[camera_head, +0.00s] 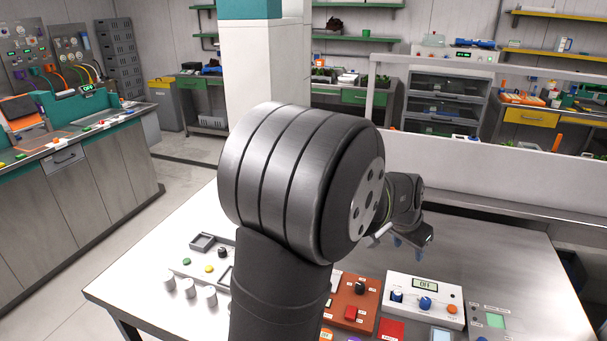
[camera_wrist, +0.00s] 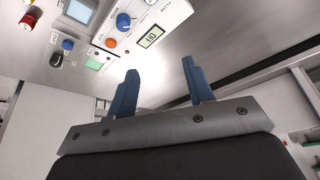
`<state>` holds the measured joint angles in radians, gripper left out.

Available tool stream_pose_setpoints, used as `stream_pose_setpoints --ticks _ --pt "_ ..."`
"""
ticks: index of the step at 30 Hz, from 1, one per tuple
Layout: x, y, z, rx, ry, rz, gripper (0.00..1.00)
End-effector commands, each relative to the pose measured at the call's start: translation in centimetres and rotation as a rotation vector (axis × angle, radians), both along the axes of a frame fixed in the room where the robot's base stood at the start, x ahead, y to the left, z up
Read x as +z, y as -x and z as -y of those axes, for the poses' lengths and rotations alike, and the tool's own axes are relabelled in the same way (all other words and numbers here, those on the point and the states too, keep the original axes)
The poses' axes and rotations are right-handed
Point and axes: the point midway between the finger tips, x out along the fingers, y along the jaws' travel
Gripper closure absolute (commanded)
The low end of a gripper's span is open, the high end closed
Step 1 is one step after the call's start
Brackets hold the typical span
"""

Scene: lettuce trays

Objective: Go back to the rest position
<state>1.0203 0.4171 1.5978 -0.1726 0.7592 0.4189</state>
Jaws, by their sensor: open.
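My gripper (camera_wrist: 161,92) shows in the wrist view with its two blue fingers apart and nothing between them. In the head view my gripper (camera_head: 410,243) is small and partly hidden behind my own dark arm, above the right part of the metal table (camera_head: 500,265). The wrist view looks at the table from a strongly tilted angle. No lettuce or lettuce tray can be made out near the gripper.
A white box with a display (camera_head: 425,297), a red-brown panel (camera_head: 352,304) and a grey panel with a green screen (camera_head: 494,321) stand along the table's front. A low white wall (camera_head: 490,170) runs behind the table. The table's right part is clear.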

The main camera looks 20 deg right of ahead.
Motion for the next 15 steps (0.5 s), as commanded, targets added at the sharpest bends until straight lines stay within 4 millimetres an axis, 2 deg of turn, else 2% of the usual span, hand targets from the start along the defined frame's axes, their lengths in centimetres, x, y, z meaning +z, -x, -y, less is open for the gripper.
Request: stream_pose_setpoints --ticks 9,15 --pt "-5.7 0.0 -0.1 0.001 -0.004 -0.002 0.52" --pt "-8.2 0.0 0.0 0.001 -0.002 -0.002 0.52"
